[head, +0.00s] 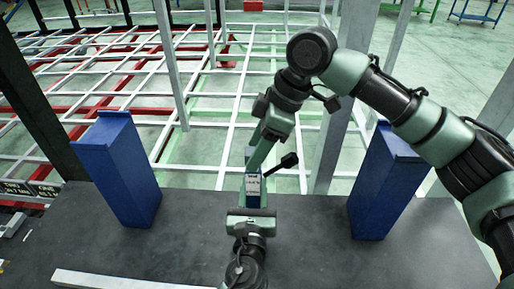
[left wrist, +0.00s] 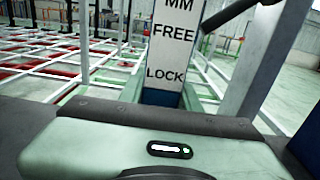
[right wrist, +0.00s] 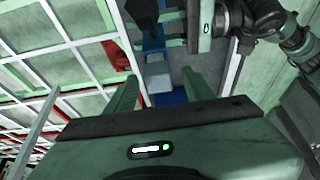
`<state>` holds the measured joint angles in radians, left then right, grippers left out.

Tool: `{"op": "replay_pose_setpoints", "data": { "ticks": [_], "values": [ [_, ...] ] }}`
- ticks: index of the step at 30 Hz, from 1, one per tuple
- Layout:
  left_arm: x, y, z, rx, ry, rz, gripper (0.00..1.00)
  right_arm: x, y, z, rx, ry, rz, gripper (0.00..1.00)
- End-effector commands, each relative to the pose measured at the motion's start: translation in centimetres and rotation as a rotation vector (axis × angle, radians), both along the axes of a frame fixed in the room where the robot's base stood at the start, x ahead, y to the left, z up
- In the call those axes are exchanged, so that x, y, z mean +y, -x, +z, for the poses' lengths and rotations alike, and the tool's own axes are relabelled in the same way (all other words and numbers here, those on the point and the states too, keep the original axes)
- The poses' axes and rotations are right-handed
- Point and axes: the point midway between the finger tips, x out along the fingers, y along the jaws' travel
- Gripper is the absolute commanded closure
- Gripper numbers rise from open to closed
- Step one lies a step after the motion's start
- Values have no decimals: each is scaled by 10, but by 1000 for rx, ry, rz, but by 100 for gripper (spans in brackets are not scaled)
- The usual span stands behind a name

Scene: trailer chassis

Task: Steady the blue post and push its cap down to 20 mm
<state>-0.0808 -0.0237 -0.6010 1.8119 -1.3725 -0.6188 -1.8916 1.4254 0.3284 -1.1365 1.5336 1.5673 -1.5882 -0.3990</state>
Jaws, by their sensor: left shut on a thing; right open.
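The blue post (head: 254,200) stands at the middle of the dark deck, with a white label (head: 253,183) on its near face. In the left wrist view the label (left wrist: 172,45) reads "MM FREE LOCK". A black lever (head: 288,161) sticks out to the right. My right gripper (head: 257,160) is open above the post top. In the right wrist view a blue and pale grey shape (right wrist: 158,72) shows between its fingers; I cannot tell whether it is the cap.
A blue upright box (head: 115,170) stands on the left of the dark deck (head: 300,235), and another (head: 384,185) on the right. A white bar (head: 120,281) lies along the front. White and red chassis beams (head: 120,85) fill the far left, with white uprights (head: 340,85) behind the post.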

Motion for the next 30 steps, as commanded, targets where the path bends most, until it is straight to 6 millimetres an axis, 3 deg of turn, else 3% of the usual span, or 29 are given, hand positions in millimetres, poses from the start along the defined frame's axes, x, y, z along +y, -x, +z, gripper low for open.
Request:
{"op": "replay_pose_setpoints", "data": {
  "ticks": [1,5,18,30],
  "values": [
    [3,1,-9,16,-6,5,100,-1,0,3,-1,-1,-2,47],
    [2,1,-9,16,-6,5,100,-8,-1,19,-3,-2,-2,47],
    [2,1,-9,16,-6,4,100,-41,2,97,-2,-1,-1,47],
    [2,2,-9,16,-6,4,100,-47,3,110,0,-1,1,47]
  ]
}}
